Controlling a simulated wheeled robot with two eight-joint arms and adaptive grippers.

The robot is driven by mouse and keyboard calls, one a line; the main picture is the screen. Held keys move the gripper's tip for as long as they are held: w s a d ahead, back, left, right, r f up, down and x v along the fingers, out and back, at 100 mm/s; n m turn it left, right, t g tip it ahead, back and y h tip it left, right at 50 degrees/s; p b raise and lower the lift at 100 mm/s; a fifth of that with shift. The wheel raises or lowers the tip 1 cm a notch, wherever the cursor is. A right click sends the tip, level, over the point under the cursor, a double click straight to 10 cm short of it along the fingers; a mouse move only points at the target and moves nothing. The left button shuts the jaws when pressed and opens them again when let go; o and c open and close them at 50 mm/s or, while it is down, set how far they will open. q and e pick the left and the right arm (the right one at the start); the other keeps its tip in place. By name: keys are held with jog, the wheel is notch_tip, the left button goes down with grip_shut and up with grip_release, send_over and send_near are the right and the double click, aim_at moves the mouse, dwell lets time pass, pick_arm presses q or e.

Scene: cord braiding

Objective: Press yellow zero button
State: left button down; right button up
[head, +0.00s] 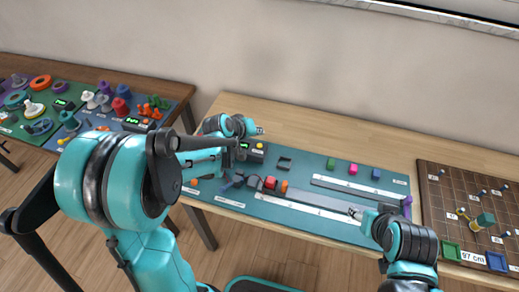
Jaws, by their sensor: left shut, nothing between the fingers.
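The small yellow button (259,146) sits on a dark box with a green-lit display (244,146), at the back left of the teal mat. My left gripper (260,131) is shut and empty. Its tip shows just above the yellow button in the picture; I cannot tell the height gap, and no contact is clear. My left wrist and forearm hide part of the mat's left end and the box's surroundings. My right gripper (355,213) is small and dark over the front right of the mat, far from the button; its finger opening is unclear.
A brown grid board (450,190) lies right. Another cluttered table stands left. The table's back strip is clear.

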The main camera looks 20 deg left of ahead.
aim_at(258, 147)
pick_arm(q)
jog(key=shift+f+b, duration=1.4)
jog(key=shift+f, duration=0.75)
pick_arm(e)
jog(key=shift+f, duration=1.8)
pick_arm(q)
jog(key=shift+f, duration=0.1)
pick_arm(e)
jog(key=shift+f, duration=0.15)
pick_arm(q)
jog(key=shift+f+b, duration=0.25)
jog(key=shift+b, duration=0.1)
pick_arm(e)
jog(key=shift+f, duration=0.25)
pick_arm(q)
jog(key=shift+f+b, duration=0.35)
jog(key=shift+f, duration=0.05)
pick_arm(e)
jog(key=shift+f, duration=0.35)
pick_arm(q)
jog(key=shift+r, duration=0.15)
pick_arm(e)
jog(key=shift+r, duration=0.15)
pick_arm(q)
jog(key=shift+r+p, duration=0.65)
jog(key=shift+r, duration=0.05)
pick_arm(e)
jog(key=shift+r, duration=0.5)
jog(key=shift+r, duration=0.1)
